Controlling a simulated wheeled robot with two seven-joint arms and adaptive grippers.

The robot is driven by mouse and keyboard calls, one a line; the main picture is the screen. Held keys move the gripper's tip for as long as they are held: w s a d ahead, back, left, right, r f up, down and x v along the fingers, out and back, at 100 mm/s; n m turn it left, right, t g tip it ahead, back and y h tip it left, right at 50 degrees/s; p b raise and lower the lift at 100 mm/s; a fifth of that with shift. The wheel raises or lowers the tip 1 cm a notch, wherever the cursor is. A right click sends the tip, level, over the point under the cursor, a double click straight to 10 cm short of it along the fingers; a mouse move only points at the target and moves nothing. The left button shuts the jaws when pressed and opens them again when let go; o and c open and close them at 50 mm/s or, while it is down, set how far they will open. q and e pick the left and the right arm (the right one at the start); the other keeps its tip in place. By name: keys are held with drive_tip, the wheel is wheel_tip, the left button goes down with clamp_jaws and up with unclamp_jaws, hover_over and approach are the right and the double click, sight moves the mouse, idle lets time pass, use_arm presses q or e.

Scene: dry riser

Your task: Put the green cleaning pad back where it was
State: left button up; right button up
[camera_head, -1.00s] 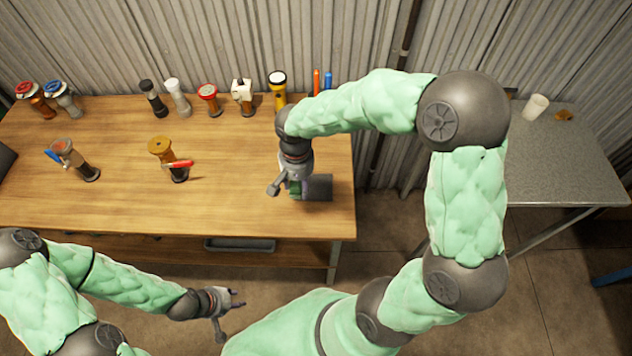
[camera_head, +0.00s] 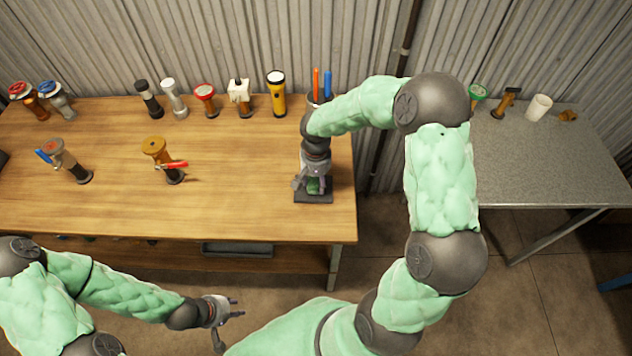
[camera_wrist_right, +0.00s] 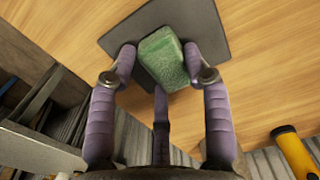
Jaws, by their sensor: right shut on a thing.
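The green cleaning pad (camera_wrist_right: 165,58) is between the purple fingers of my right gripper (camera_wrist_right: 165,62) in the right wrist view. It is over a dark grey square mat (camera_wrist_right: 208,30); whether it touches the mat is hard to tell. In the head view the pad (camera_head: 314,186) shows as a small green patch under my right gripper (camera_head: 313,184), above the dark mat (camera_head: 313,197) near the right front of the wooden bench. My right gripper is shut on the pad. My left gripper (camera_head: 233,308) hangs in front of the bench, fingers apart and empty.
Several valve fittings and a yellow flashlight (camera_head: 276,93) stand along the back of the wooden bench (camera_head: 230,190). A fitting with a red lever (camera_head: 160,160) stands mid-bench. A grey table (camera_head: 560,170) at right holds a white cup (camera_head: 538,107). The bench front between is clear.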

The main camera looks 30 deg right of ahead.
sight(316, 182)
drive_tip(key=shift+f, duration=0.25)
drive_tip(key=shift+f, duration=0.1)
drive_tip(key=o, duration=1)
drive_tip(key=shift+r, duration=0.55)
wheel_tip(316, 182, up, 11)
drive_tip(key=p, duration=0.4)
drive_tip(key=shift+r, duration=0.15)
